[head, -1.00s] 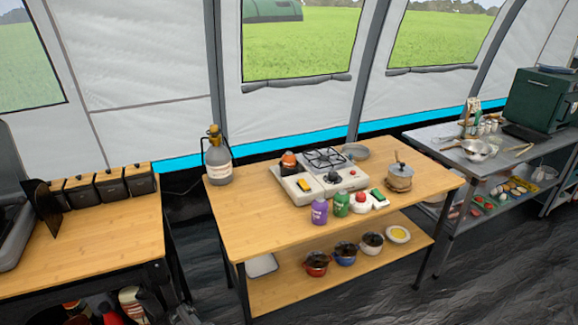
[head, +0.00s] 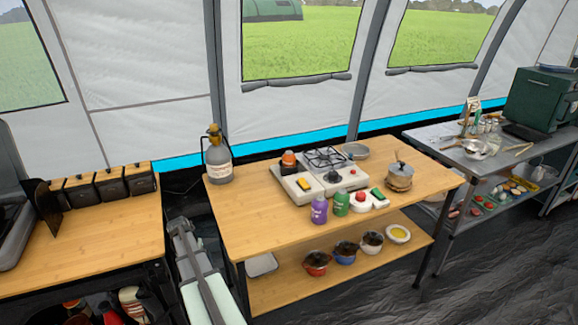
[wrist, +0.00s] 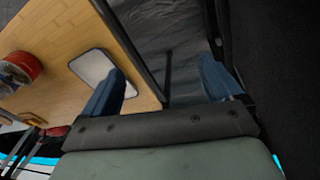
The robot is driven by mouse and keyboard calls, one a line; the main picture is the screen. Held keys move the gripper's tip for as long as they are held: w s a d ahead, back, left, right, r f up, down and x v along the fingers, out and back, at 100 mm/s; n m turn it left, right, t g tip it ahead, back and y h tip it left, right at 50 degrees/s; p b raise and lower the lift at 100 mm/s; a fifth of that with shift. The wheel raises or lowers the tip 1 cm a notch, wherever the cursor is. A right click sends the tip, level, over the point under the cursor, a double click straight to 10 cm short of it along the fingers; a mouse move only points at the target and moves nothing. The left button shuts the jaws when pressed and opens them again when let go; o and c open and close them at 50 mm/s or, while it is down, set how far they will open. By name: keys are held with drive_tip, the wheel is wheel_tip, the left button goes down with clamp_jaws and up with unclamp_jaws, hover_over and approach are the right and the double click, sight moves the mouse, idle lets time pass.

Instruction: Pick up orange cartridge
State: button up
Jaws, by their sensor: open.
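The orange cartridge (head: 289,160), orange with a dark base, stands at the left rear of the pale camping stove (head: 305,186) on the middle wooden table. Only the head view shows it. My gripper (wrist: 160,78) is open in the wrist view, with two blue fingers wide apart and nothing between them. It is well away from the cartridge, near the left end of the middle table. In the head view part of my arm shows at the bottom, left of that table; I cannot make out the fingers there.
A purple bottle (head: 319,210) and a green bottle (head: 341,203) stand before the stove. A grey jug (head: 218,160) stands at the table's back left. A pot (head: 398,178) is at the right. The lower shelf holds several bowls and a white tray (wrist: 92,68). The table's front left is clear.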

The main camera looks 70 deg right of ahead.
drive_tip(key=w+d+r+m+t+h, duration=0.15)
drive_tip(key=d+r, duration=0.25)
drive_tip(key=r, duration=0.4)
drive_tip(key=w+d+r+g, duration=0.1)
drive_tip(key=w+d+r, duration=0.25)
drive_tip(key=r, duration=0.45)
wheel_tip(320, 180, up, 24)
drive_tip(key=t+h, duration=0.1)
drive_tip(key=t, duration=0.1)
hover_over(289, 153)
drive_tip(key=s+a, duration=0.2)
drive_tip(key=a, duration=0.3)
drive_tip(key=shift+m, duration=0.25)
drive_tip(key=x, duration=0.8)
drive_tip(key=shift+s, duration=0.3)
drive_tip(key=shift+x, duration=2.8)
drive_tip(key=shift+w+r, duration=0.1)
drive_tip(key=c, duration=1.3)
drive_tip(key=shift+r, duration=0.1)
